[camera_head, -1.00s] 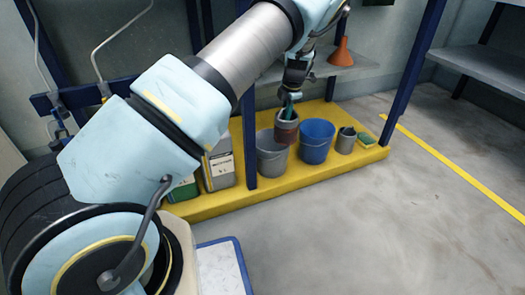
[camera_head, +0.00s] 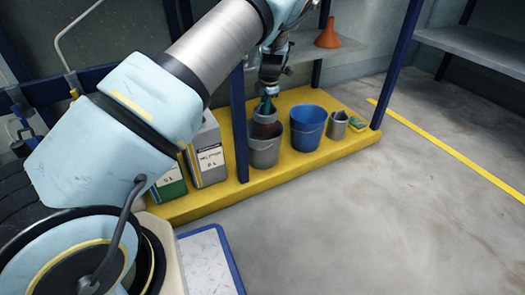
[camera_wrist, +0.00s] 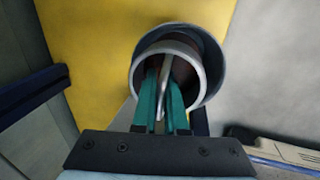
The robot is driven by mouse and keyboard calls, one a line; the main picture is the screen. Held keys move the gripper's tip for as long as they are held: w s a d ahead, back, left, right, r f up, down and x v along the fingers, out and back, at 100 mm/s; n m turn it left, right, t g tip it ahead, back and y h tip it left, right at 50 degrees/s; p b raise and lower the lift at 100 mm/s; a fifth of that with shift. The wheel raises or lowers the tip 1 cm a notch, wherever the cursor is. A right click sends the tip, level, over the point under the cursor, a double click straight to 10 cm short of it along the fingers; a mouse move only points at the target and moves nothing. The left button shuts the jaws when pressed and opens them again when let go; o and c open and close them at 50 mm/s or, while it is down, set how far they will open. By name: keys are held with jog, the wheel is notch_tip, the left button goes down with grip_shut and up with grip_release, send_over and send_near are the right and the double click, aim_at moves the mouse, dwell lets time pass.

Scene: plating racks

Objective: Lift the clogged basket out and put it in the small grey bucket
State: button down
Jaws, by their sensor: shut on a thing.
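The clogged basket (camera_head: 265,131) is a cylinder with a grey upper band and a reddish-brown lower part. My gripper (camera_head: 266,106), with teal fingers, is shut on its thin handle bar; the fingers also show in the wrist view (camera_wrist: 163,78). The basket hangs roughly upright at the mouth of a grey bucket (camera_head: 264,156). In the wrist view, the basket's pale rim (camera_wrist: 136,82) overlaps the bucket's darker rim (camera_wrist: 216,62). How deep the basket's bottom sits is hidden.
A blue bucket (camera_head: 308,127) stands right of the grey one, then a smaller grey pot (camera_head: 338,126) and a green-yellow sponge (camera_head: 358,123). All rest on a yellow platform (camera_head: 300,170). An orange funnel (camera_head: 327,34) sits on a shelf.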

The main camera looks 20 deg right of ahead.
jog(key=shift+f, duration=0.1)
jog(key=c, duration=0.9)
grip_release()
jog(key=r+p, duration=0.1)
jog(key=r, duration=0.2)
jog(key=s+r+p, duration=0.1)
jog(key=r+p, duration=0.1)
jog(key=r, duration=0.2)
jog(key=s+r+p, duration=0.1)
jog(key=r, duration=0.2)
jog(key=shift+d+r+p, duration=0.1)
jog(key=shift+r+p, duration=0.2)
jog(key=shift+p, duration=0.05)
jog(key=shift+s, duration=0.1)
